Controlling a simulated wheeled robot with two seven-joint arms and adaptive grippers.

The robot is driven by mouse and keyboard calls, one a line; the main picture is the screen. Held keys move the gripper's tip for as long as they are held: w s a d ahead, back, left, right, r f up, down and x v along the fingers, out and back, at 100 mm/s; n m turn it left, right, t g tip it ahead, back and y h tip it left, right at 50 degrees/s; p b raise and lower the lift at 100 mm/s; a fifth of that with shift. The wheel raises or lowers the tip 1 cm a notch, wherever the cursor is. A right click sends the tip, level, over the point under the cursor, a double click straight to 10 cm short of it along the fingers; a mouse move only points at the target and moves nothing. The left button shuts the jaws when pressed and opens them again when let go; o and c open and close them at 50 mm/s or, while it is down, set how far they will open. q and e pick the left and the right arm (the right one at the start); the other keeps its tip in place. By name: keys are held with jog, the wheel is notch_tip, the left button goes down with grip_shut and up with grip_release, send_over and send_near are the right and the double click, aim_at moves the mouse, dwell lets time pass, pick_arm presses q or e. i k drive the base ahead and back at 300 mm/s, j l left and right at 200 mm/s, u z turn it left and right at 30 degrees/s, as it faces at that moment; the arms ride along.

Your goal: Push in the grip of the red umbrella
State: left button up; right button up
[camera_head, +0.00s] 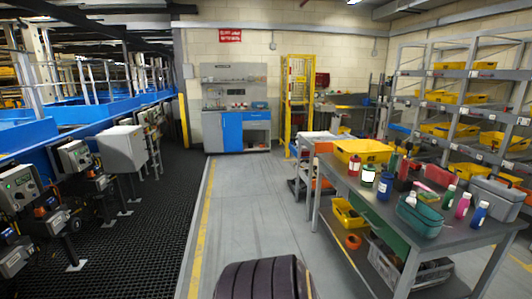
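I cannot make out a red umbrella or its grip for certain. Small red and pink items, including a red one (404,169), stand or lie among bottles on the grey workbench (462,236) at the right, too small to identify as an umbrella. Neither my left nor my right gripper is in view.
The bench also holds a yellow bin (362,148), a green case (420,219) and several bottles. Yellow-bin shelving (470,75) stands behind. A blue conveyor (75,112) runs left. A dark ribbed thing (260,280), unidentified, is at the bottom edge. The middle aisle is clear.

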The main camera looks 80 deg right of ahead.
aim_at(409, 145)
jog(key=z, duration=3.9)
